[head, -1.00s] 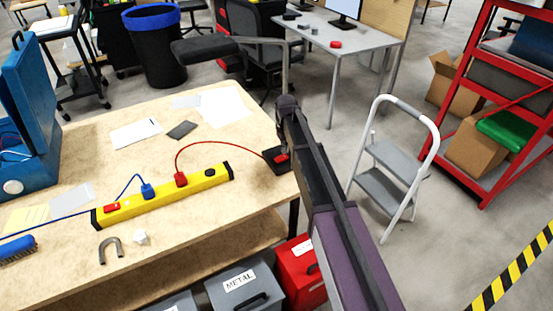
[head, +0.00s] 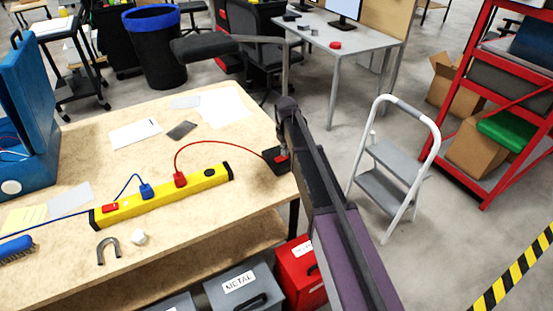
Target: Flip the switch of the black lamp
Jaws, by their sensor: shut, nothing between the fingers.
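The black lamp stands at the right edge of the wooden table. Its flat dark head (head: 205,46) reaches left over the table, and its post (head: 285,72) drops behind my arm. Its black base (head: 275,163) carries a small red switch (head: 282,157). I cannot tell which way the switch is tipped. My gripper (head: 284,148) is shut and empty, at the far end of my arm, right over the base by the switch. My arm hides most of it, and I cannot tell whether it touches the switch.
A red cable joins the base to a yellow power strip (head: 150,200). A blue case (head: 28,125), a horseshoe magnet (head: 107,249) and a blue brush (head: 15,249) lie further left. A white step stool (head: 385,165) stands right of the table, bins (head: 245,290) below.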

